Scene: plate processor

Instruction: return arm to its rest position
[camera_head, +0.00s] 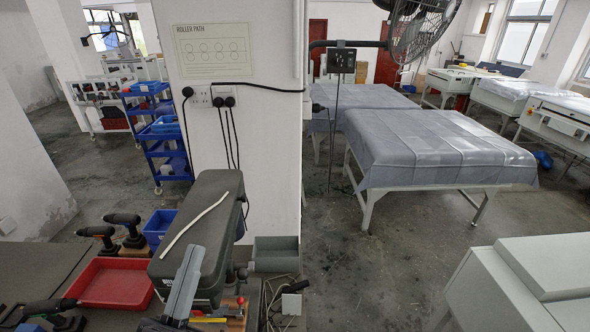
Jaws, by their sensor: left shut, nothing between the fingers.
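My left gripper (191,255) is at the bottom left of the head view, pointing up the picture. Its grey fingers are shut with nothing between them. It shows in front of the near end of a dark grey, box-like machine (215,190); I cannot tell the gap between them. A thin, pale, bent strip (195,224) lies along the top of that machine. My right gripper is not in view.
A red tray (112,283), a blue bin (160,226) and dark power drills (125,222) are left of the machine. A grey bin (276,252) is on its right. A white pillar (265,130) stands behind. Covered tables (430,145) stand farther right, with open floor before them.

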